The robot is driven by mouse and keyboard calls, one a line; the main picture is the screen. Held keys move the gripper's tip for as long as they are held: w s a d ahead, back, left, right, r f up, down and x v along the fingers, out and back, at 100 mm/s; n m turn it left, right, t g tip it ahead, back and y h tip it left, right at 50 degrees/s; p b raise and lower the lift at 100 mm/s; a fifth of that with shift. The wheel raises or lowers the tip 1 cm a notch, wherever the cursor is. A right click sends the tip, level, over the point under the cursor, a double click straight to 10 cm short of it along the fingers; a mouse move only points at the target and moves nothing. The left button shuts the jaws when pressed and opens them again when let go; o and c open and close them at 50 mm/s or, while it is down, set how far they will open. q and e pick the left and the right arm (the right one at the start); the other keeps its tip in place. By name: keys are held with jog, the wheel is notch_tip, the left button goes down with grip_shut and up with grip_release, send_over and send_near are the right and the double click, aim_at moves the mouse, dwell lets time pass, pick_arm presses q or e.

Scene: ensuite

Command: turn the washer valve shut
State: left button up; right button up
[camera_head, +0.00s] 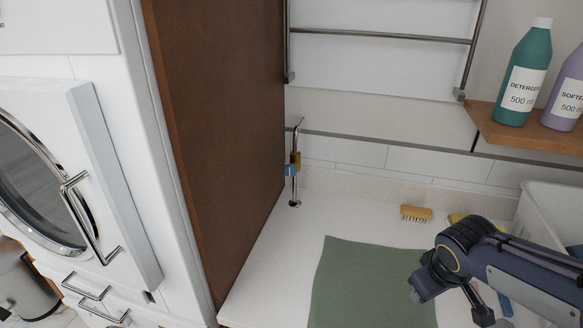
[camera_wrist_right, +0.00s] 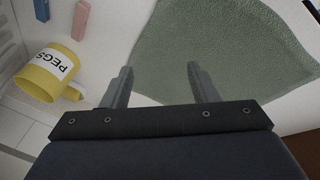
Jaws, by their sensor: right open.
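The washer valve (camera_head: 291,170) is on a thin chrome pipe that rises from the white counter, just right of the brown panel. It shows a small blue part and a brass-coloured part; its exact handle angle is too small to tell. My right arm (camera_head: 520,268) comes in from the right, over the counter and well to the right of the valve. My right gripper (camera_wrist_right: 159,72) is open and empty above the green cloth in the right wrist view, where the valve does not show. My left gripper is not in view.
The green cloth (camera_head: 362,285) lies on the counter, with a brush (camera_head: 416,213) behind it. A yellow PEGS pot (camera_wrist_right: 48,75) and loose pegs lie near my right gripper. The brown panel (camera_head: 222,130) borders the valve's left. Bottles (camera_head: 524,75) stand on a wooden shelf.

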aim_at(290, 172)
jog(key=w+a+r+n+t+h+p, duration=0.1)
jog(key=w+a+n+t+h, duration=0.2)
jog(key=w, duration=0.6)
jog(key=w+a+r+n+t+h+p, duration=0.1)
jog(key=w+a+n+h, duration=0.3)
jog(key=w, duration=0.6)
jog(key=w+a+r+n+t+y, duration=0.1)
jog(key=w+a+n+t, duration=0.25)
jog(key=a, duration=0.45)
jog(key=w+a+r+n+t+y+p, duration=0.1)
jog(key=w+a+n+t+y, duration=0.15)
jog(key=a+n, duration=0.4)
jog(key=w+a+r+n+t+y, duration=0.1)
jog(key=w+a+n+t, duration=0.25)
jog(key=a, duration=0.55)
jog(key=shift+m+h, duration=0.25)
jog(key=shift+m, duration=0.1)
jog(key=p+x, duration=0.2)
jog(key=x, duration=0.3)
jog(key=shift+w+d, duration=0.1)
jog(key=shift+w, duration=0.05)
jog(key=shift+w+d+f, duration=0.1)
jog(key=shift+w+d, duration=0.05)
jog(key=shift+w, duration=0.35)
